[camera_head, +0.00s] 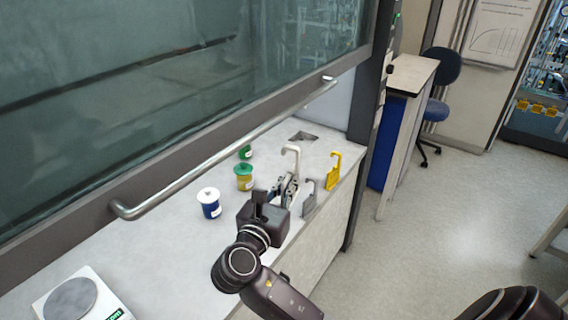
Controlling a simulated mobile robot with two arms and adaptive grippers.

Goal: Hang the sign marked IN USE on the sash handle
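The sash handle (225,150) is a long metal bar along the lower edge of the raised glass sash. Three hook-topped signs stand on the bench: a white one (291,152), a grey one (309,199) and a yellow one (334,173). Their lettering cannot be read, so I cannot tell which is marked IN USE. My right gripper (289,186) is at the white sign, its fingers overlapping the sign's lower part. I cannot tell whether they are closed on it. The white hook stands upright above the fingers. My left gripper is not in view.
A blue jar with a white lid (210,203), a yellow jar with a green lid (244,178) and a green jar (245,153) stand left of the gripper. A balance (82,298) sits at lower left. The bench (160,245) is clear between balance and jars.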

